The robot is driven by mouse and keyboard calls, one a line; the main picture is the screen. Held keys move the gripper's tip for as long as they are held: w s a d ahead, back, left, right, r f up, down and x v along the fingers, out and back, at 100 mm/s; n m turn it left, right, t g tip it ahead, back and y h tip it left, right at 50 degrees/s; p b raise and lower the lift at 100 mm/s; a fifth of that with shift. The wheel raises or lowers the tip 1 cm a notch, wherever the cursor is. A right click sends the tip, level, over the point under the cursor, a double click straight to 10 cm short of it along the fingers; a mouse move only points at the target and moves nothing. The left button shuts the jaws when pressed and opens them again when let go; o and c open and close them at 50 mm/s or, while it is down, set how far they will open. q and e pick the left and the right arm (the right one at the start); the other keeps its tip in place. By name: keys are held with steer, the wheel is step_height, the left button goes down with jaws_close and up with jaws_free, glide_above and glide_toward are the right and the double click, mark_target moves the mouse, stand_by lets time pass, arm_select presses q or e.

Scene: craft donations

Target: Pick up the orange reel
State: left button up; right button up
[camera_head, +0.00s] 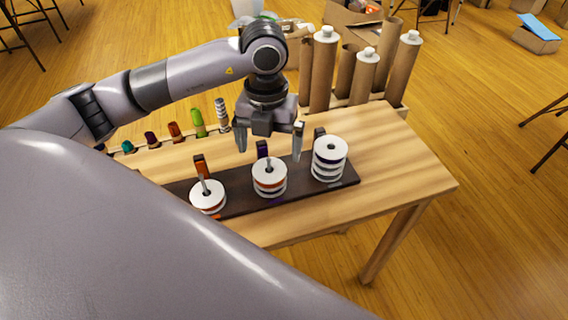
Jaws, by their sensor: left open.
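Three stacks of white-flanged reels stand on a dark board (236,200) on the wooden table. The left stack (207,197) is low, sits around a post and shows a little orange at its lower edge. The middle stack (269,178) also sits around a post and shows a thin orange-brown band between white flanges. The right stack (330,158) is taller, with dark bands. Which reel is the orange one is hard to tell at this size. My left gripper (269,145) is open and empty, pointing down above and behind the middle stack. My right gripper is not in view.
Several coloured spools line the table's back left. The table's right end (405,165) is clear.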

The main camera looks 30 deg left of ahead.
mark_target(270, 165)
arm_select(q)
steer(key=f, duration=0.6)
steer(key=shift+w+a+f, duration=0.1)
steer(key=shift+a+f, duration=0.1)
steer(key=shift+f, duration=0.2)
steer(key=c, duration=1)
